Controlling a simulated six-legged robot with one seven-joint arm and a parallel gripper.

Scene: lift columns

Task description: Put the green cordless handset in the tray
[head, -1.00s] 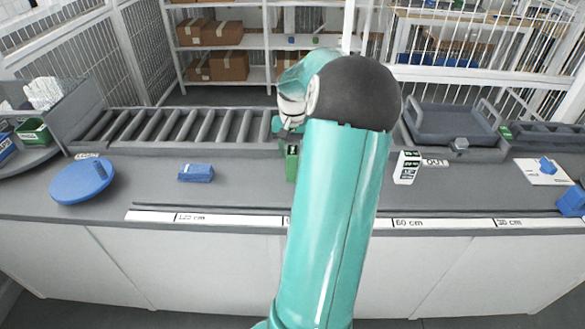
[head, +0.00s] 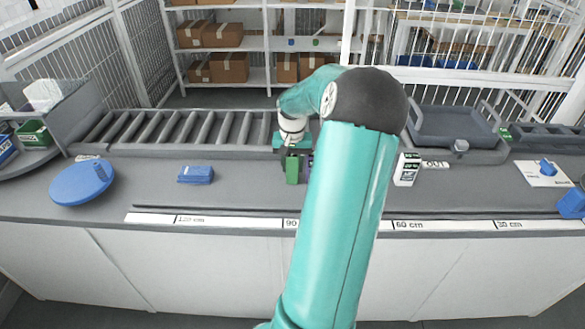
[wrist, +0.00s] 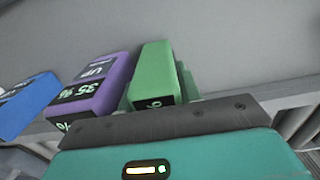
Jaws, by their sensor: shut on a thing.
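The green cordless handset (head: 292,171) is upright at the tip of my gripper (head: 291,153), near the middle of the counter in the head view. My gripper is shut on it. In the wrist view the green handset (wrist: 154,75) shows just beyond the dark edge of my gripper, with its held end hidden. Whether it touches the counter I cannot tell. The tray (head: 450,139) is grey with raised handles and stands at the right, behind the "OUT" label, with no contents visible.
A purple block (wrist: 105,83) stands close beside the handset, mostly hidden by my arm in the head view. A blue block (head: 196,174) and a round blue disc (head: 82,184) lie to the left. A white labelled box (head: 407,169) stands in front of the tray.

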